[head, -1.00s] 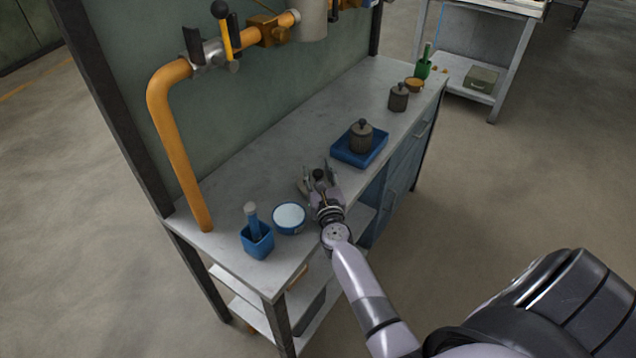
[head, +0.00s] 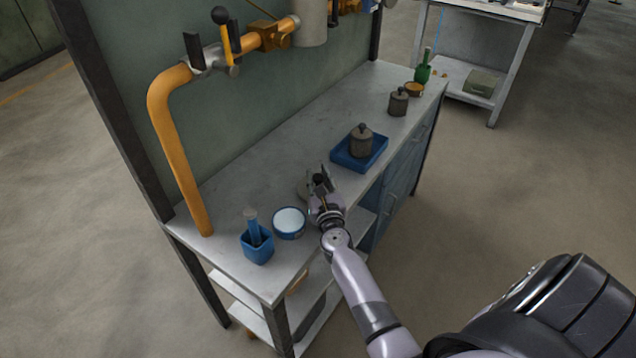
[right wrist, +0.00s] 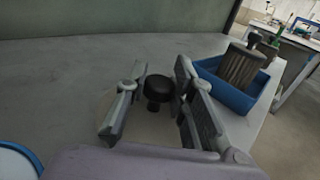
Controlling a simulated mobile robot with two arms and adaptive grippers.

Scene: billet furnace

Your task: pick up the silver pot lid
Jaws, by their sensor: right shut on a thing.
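The silver pot lid (head: 302,188) lies on the grey workbench, mostly hidden behind my right gripper (head: 320,182) in the head view. In the right wrist view its round black knob (right wrist: 157,88) stands between the two fingers of my right gripper (right wrist: 158,100), and the pale disc below it is hard to make out. My right gripper is shut on the lid at its knob. The lid appears to rest on the bench. My left gripper is not in view.
Left of the gripper stand a blue-rimmed white bowl (head: 289,222) and a blue square holder (head: 257,247). To the right, a blue tray (head: 342,160) holds a dark grey ribbed canister (head: 361,143). A similar canister (head: 398,103) stands beyond. An orange pipe (head: 180,150) rises at the back left.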

